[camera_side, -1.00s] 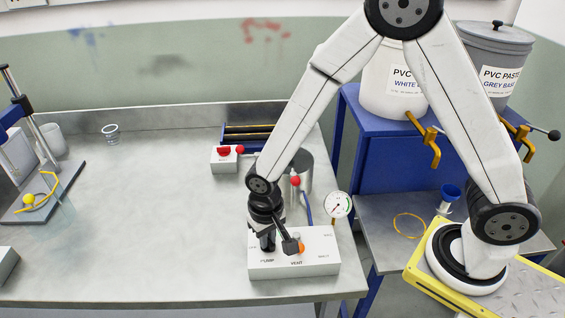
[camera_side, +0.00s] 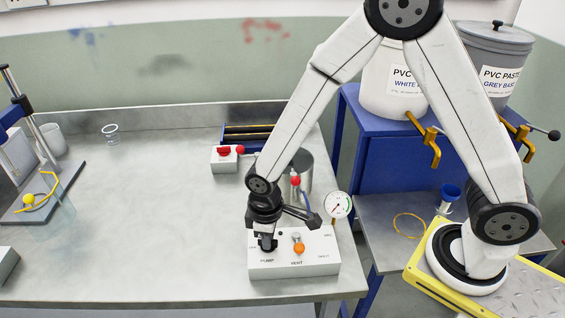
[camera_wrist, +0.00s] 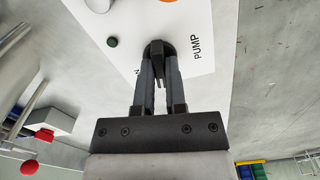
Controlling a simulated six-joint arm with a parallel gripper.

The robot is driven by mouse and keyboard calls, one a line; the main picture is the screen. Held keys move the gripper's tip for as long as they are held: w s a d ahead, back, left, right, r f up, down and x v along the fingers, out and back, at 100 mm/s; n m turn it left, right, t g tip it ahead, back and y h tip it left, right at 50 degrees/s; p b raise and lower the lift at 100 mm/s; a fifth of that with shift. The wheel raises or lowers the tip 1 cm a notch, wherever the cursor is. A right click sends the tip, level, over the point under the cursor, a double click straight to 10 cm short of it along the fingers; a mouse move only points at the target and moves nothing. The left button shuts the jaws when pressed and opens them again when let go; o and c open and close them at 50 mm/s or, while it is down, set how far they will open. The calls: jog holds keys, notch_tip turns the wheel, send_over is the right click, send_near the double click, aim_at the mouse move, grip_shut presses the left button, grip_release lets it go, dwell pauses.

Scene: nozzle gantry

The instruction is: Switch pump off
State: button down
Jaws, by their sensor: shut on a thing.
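The white control box (camera_side: 310,268) stands on the bench near its right front, with the labels PUMP and VENT on its front. My gripper (camera_side: 267,246) points down at the PUMP end of the box. In the wrist view my gripper (camera_wrist: 160,75) is shut on the black pump switch (camera_wrist: 158,47), beside the word PUMP. The fingers hide most of the switch, so I cannot read its position. The orange vent knob (camera_side: 299,248) is right of my gripper. A small dark green round part (camera_wrist: 112,42) shows on the box in the wrist view.
A pressure gauge (camera_side: 338,205) and a grey cylinder (camera_side: 303,170) stand behind the box. A white box with a red switch (camera_side: 224,158) is further back. Open bench (camera_side: 150,220) lies to the left.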

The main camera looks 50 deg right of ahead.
jog(key=shift+n, duration=1.2)
jog(key=shift+s, duration=0.1)
jog(key=c, duration=0.7)
grip_release()
jog(key=shift+r, duration=3.9)
jog(key=shift+d, duration=0.1)
